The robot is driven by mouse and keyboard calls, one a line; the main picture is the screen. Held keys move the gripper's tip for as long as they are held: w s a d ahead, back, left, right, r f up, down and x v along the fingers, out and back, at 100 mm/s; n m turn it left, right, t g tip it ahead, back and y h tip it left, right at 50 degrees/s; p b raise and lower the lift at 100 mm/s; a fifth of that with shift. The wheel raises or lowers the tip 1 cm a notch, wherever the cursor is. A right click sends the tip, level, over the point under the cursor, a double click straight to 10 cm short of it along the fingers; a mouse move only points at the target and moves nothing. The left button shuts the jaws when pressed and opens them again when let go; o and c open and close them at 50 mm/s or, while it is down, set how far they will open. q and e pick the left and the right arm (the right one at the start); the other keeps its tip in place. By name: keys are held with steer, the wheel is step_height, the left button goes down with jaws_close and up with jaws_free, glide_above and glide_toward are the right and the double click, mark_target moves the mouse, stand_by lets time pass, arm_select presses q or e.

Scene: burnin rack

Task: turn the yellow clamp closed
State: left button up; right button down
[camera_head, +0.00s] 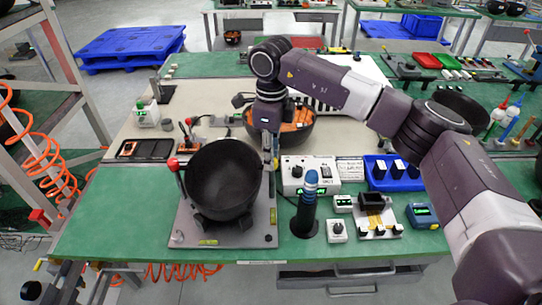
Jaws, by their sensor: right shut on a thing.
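A grey fixture plate (245,238) lies at the front left of the green table, with a large black bowl (222,178) tilted on it. My right gripper (271,158) points down at the bowl's right edge, above the plate's right side. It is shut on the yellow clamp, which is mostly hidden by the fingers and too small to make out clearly. A red-knobbed lever (173,165) stands at the plate's left side. My left gripper is not in view.
A white meter box (308,176), a dark blue-topped upright tool (307,204) and a blue tray (394,174) stand to the right. A bowl of orange pieces (293,128) is behind the gripper. A black case (145,149) lies left.

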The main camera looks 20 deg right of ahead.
steer(key=shift+w+r, duration=0.1)
steer(key=shift+r, duration=0.05)
steer(key=c, duration=1.7)
jaws_free()
step_height(320, 180, up, 12)
steer(key=shift+f, duration=0.1)
